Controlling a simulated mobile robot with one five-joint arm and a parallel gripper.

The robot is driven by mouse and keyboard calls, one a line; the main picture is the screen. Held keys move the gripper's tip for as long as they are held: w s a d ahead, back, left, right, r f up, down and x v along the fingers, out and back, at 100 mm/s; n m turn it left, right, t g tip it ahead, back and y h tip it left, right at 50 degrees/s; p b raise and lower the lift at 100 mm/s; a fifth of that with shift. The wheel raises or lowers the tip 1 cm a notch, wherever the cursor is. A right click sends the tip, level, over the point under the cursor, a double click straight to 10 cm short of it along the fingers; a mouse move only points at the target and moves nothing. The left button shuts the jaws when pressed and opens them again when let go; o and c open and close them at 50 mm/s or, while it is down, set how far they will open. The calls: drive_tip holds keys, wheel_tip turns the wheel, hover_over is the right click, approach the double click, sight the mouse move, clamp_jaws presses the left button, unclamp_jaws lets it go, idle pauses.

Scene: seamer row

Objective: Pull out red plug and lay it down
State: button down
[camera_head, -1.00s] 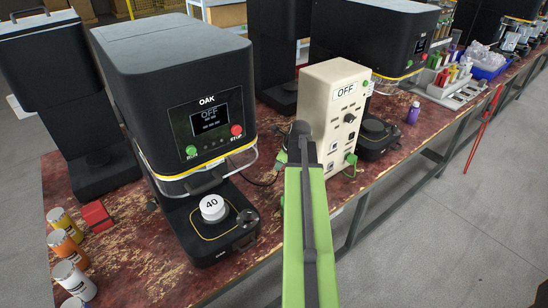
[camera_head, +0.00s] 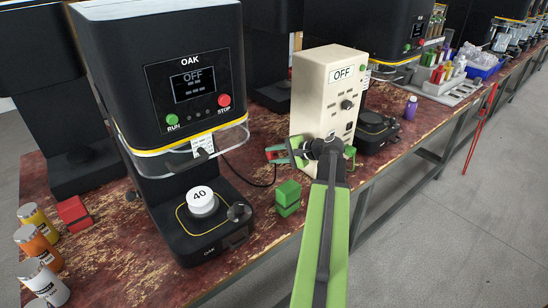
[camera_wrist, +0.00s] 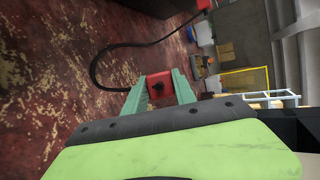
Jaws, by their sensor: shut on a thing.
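My gripper (camera_head: 282,154) is shut on the red plug (camera_head: 275,153), left of the cream control box (camera_head: 323,95) marked OFF. In the wrist view the red plug (camera_wrist: 158,85) sits between the two green fingers (camera_wrist: 158,88). A black cable (camera_wrist: 96,62) runs from near the plug in a loop over the table. The plug appears held above the table, clear of the box's visible faces. The box's socket for it is hidden, and my arm covers the box's lower front.
The black OAK seamer (camera_head: 160,80) with a white "40" puck (camera_head: 202,200) is on the left. A red block (camera_head: 73,212) and several jars (camera_head: 37,245) are farther left.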

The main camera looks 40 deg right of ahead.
wheel_tip(320, 180, down, 7)
drive_tip(key=b, duration=0.6)
drive_tip(key=shift+r, duration=0.15)
drive_tip(key=shift+r, duration=0.1)
drive_tip(key=c, duration=0.9)
unclamp_jaws()
drive_tip(key=p+v, duration=0.7)
drive_tip(key=v, duration=1)
drive_tip(key=shift+s+r+p, duration=0.15)
drive_tip(key=shift+r+p, duration=0.05)
drive_tip(key=shift+p, duration=0.15)
